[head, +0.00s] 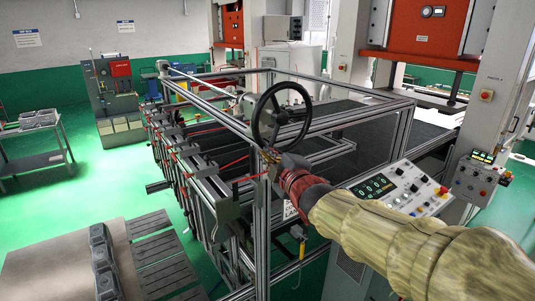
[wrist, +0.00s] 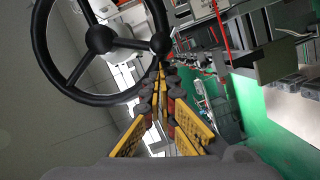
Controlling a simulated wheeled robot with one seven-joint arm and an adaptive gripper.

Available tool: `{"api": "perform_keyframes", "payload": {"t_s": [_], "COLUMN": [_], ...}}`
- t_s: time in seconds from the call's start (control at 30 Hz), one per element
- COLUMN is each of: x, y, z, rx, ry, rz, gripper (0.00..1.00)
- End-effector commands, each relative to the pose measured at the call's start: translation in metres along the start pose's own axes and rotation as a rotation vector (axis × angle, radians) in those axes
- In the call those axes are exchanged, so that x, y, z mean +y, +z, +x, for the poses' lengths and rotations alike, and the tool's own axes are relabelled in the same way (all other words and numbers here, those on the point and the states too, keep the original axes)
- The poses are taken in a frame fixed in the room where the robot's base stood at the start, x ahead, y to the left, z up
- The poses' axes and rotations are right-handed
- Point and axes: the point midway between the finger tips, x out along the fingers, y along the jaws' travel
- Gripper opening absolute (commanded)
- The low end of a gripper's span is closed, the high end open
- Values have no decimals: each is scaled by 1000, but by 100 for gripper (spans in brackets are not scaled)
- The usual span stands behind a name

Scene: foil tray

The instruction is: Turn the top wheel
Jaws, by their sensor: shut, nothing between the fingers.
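The top wheel, a black spoked handwheel (head: 282,117), stands upright at the near top corner of the metal frame. In the wrist view its round hub (wrist: 100,38) and rim fill the upper left, and a dark knob (wrist: 160,43) shows on the rim's right side. My gripper (head: 268,157) is at the wheel's lower edge in the head view. In the wrist view my gripper's yellow-and-grey fingers (wrist: 160,72) are shut together and empty, with their tips just below the knob. I cannot tell whether they touch the rim.
The aluminium frame (head: 262,215) lies under and behind the wheel. A control panel (head: 399,187) with displays and buttons stands to the right, close to my arm. Lower cranks and red rods line the frame's left side. Green floor (head: 112,188) is open further left.

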Motion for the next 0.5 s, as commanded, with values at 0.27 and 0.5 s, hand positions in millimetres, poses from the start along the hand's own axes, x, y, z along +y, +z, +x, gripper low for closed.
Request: {"api": "perform_keyframes", "payload": {"t_s": [0.27, 0.5], "x": [-3, -5], "y": [3, 5], "z": [1, 1], "rx": [0, 0], "ry": [6, 14], "rz": [-21, -52], "gripper": [0, 0]}}
